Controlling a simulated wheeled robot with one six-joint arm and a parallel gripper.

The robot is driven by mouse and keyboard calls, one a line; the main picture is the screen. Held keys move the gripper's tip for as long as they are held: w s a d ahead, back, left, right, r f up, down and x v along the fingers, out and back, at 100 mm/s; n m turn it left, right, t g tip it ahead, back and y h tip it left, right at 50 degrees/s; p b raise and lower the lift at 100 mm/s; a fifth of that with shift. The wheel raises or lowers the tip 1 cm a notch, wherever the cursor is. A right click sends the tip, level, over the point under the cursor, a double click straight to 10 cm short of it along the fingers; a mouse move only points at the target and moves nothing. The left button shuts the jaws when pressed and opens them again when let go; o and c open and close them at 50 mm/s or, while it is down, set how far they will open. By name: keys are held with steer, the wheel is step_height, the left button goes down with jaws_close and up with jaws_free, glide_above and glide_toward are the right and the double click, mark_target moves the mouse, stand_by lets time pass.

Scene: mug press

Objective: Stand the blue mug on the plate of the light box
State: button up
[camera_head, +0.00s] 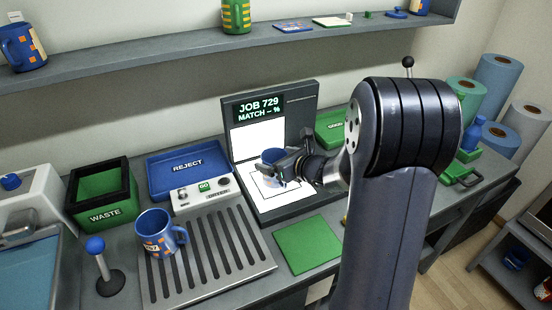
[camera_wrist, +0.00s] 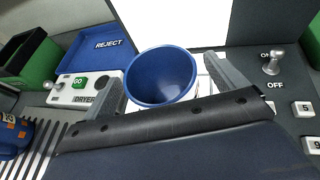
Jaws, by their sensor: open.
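A blue mug (camera_head: 270,154) is at the white plate (camera_head: 296,196) of the light box (camera_head: 315,112), near the lit back panel. My gripper (camera_head: 277,170) is around it and partly covers it, so its base contact is hard to see. In the wrist view the mug (camera_wrist: 162,76) shows its open blue mouth, between the two spread fingers of my gripper (camera_wrist: 165,80). The fingers appear apart from its wall. A second blue mug (camera_head: 155,234) with orange and white patches stands on the slatted dryer rack (camera_head: 222,240) at the left.
The dryer control box (camera_head: 205,193), blue reject tray (camera_head: 160,178) and green waste bin (camera_head: 100,195) are left of the light box. A green mat (camera_head: 308,244) lies in front. A tamper-like tool (camera_head: 103,268) stands front left. A shelf (camera_head: 180,50) runs above.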

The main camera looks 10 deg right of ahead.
steer(key=v, duration=1.1)
steer(key=shift+s, duration=0.2)
steer(key=shift+d, duration=0.1)
steer(key=shift+c, duration=0.5)
